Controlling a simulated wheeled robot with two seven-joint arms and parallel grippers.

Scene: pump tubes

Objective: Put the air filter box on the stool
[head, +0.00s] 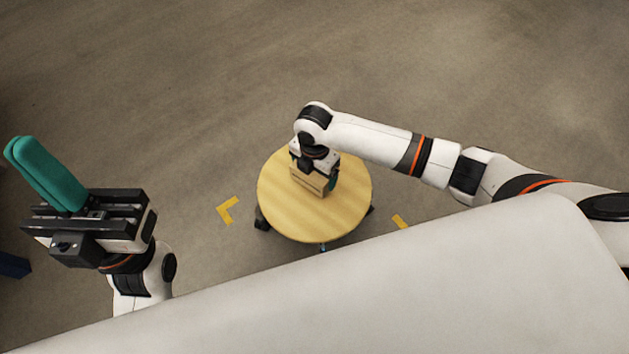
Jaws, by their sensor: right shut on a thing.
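The stool (280,208) has a round, light wooden top and stands on the floor near the middle of the head view. The air filter box (311,185), a small brown cardboard box, is over the stool's top, a little above its middle in the picture. I cannot tell whether it touches the wood. My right gripper (332,178) is shut on the box from above and hides part of it. My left gripper (45,172) is far to the left, empty, with its teal fingers together.
Yellow corner marks (228,210) lie on the floor to the left and right of the stool. A dark blue object (14,265) shows at the left edge. The grey floor behind the stool is clear.

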